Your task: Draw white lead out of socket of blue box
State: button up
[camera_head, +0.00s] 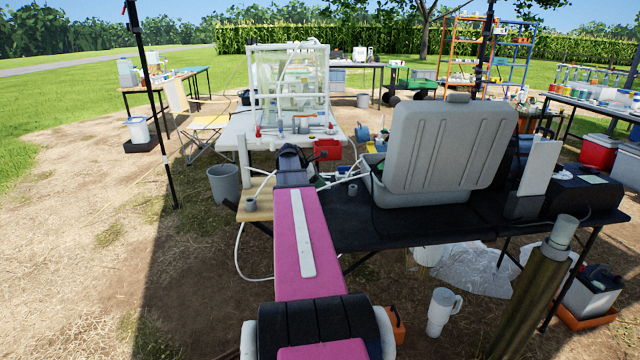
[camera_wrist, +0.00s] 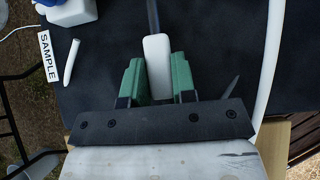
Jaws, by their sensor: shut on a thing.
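In the wrist view my gripper (camera_wrist: 157,82) has its two green fingers shut on a pale, rounded, plug-like piece (camera_wrist: 157,58). A dark strip or cord runs up from this piece to the top edge. I cannot tell whether it is the white lead's end, or whether it sits in a socket. A white box-like thing with blue parts (camera_wrist: 72,10) shows at the top left, cut off by the frame; I cannot tell if it is the blue box. In the head view my gripper is at the table's left end, mostly hidden by my pink arm.
A black-topped table (camera_head: 400,225) carries an open grey case (camera_head: 445,150). A thick white hose (camera_wrist: 269,60) runs along the right of the wrist view. A SAMPLE label (camera_wrist: 48,57) and a white pen-like stick (camera_wrist: 71,62) lie left. A grey bucket (camera_head: 224,184) stands left of the table.

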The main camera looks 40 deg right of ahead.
jog(key=shift+s+a+f, duration=0.1)
jog(key=shift+f, duration=1.25)
dwell(0.3)
jog(key=o, duration=0.7)
jog(key=shift+o, duration=1.1)
jog(key=v, duration=1.2)
jog(key=shift+d+r+h, duration=0.2)
jog(key=shift+h, duration=0.1)
jog(key=shift+s, duration=0.1)
jog(key=shift+s, duration=0.1)
